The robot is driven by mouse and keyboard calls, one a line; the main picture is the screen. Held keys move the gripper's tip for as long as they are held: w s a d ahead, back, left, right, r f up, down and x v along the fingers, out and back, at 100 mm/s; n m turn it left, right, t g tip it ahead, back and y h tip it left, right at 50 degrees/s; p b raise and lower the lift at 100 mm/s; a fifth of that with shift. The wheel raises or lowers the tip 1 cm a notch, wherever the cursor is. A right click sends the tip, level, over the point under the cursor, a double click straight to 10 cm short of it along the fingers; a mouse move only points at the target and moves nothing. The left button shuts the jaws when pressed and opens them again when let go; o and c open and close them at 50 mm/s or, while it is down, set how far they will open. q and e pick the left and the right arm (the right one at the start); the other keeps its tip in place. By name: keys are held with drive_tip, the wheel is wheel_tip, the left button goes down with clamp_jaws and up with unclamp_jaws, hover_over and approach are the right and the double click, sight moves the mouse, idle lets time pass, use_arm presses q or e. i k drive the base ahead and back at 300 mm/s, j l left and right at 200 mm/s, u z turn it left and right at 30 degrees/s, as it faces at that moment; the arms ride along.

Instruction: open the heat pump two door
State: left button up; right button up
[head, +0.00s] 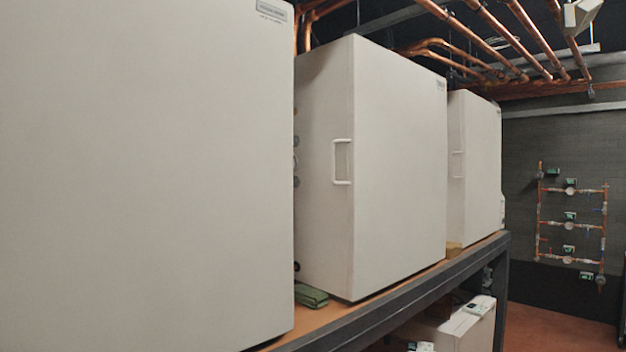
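Several white heat pump cabinets stand in a row on a raised bench. The nearest cabinet (140,180) fills the left of the head view. The middle cabinet (400,180) has a white bar handle (342,162) on its narrow left-hand face, and its panels look closed. A farther cabinet (482,165) has a similar small handle (458,165). I cannot read the labels to tell which one is number two. Neither of my grippers is in view.
The bench (400,300) has a dark metal front edge and a wooden top. A green folded item (311,295) lies between the near and middle cabinets. White boxes (455,325) sit below. Copper pipes (490,40) run overhead. Reddish floor (545,325) is clear at right.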

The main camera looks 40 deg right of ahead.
sight(398, 141)
drive_tip(key=z, duration=1.85)
